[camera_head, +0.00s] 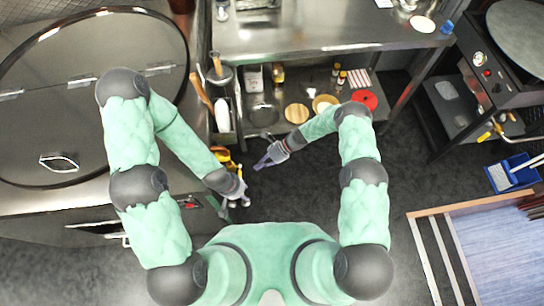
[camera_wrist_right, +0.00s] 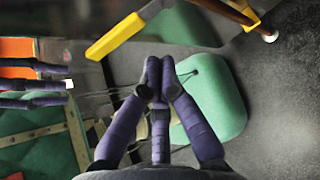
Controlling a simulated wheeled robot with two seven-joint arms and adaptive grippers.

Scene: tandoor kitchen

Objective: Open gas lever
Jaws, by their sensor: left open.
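A yellow lever (camera_wrist_right: 115,38) shows in the right wrist view, slanting above my right fingertips and apart from them. In the head view, yellow parts (camera_head: 224,157) show between my two forearms, partly hidden by my left arm; I cannot tell which of them is this lever. My right gripper (camera_wrist_right: 158,75) has its purple fingertips drawn together with nothing visible between them. In the head view it (camera_head: 264,162) is just right of the yellow parts. My left gripper (camera_head: 234,203) is open and empty, lower, near the left counter's edge. Its purple fingers also show at the left of the wrist view.
A big round tandoor lid (camera_head: 90,140) lies on the left counter. A steel table (camera_head: 325,35) stands at the back, with bottles and boards on its lower shelf. Another yellow handle (camera_head: 486,135) is on the right, by a blue bin (camera_head: 512,173). The dark floor between is clear.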

